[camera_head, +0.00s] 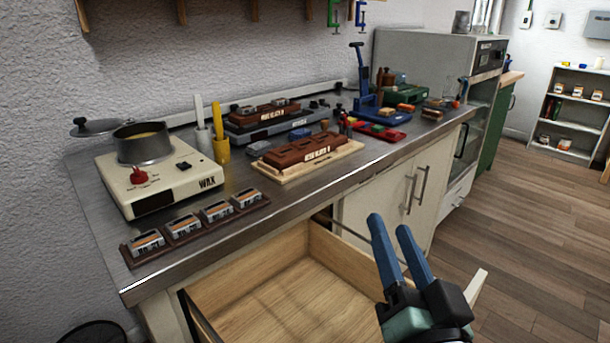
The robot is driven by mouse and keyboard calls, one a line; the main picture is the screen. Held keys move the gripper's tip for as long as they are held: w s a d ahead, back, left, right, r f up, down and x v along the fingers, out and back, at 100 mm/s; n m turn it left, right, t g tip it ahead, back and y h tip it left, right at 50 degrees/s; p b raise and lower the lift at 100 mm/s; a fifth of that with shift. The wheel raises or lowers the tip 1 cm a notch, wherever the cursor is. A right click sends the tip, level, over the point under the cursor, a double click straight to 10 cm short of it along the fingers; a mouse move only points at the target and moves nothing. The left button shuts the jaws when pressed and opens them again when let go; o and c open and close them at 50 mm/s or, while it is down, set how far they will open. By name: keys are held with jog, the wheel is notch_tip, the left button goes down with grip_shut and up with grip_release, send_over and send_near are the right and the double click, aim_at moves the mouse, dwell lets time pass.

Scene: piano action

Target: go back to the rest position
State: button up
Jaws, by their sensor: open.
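My gripper (389,223) shows at the lower right of the head view. Its two blue fingers point up and away from me, a gap shows between them, and nothing is held. It hangs in the air in front of the workbench (290,200), over the right side of an open wooden drawer (265,295). The part of the drawer behind the gripper is hidden.
A wax heater (185,182) with a pot (142,142) stands at the bench's left. A brown rack (180,228) of labelled blocks lies along the front edge. A brown mould (303,150) sits mid-bench. Wooden floor (530,240) is clear at right.

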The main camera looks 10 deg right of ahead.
jog(key=s+a+r+n+t+p, duration=0.1)
jog(key=s+a+r+n+t, duration=0.3)
jog(key=r, duration=0.6)
jog(key=s+a+r+t+p, duration=0.1)
jog(key=a+r, duration=0.4)
jog(key=r, duration=0.5)
jog(key=s+a+r+n+t+p, duration=0.1)
jog(key=s+a+r+n+t, duration=0.3)
jog(key=r, duration=0.6)
notch_tip(320, 180, up, 25)
jog(key=w+a+m+g+p, duration=0.1)
jog(key=p, duration=2.3)
jog(key=shift+w+f+m+y, duration=0.2)
jog(key=shift+m+y, duration=0.1)
jog(key=shift+m, duration=0.1)
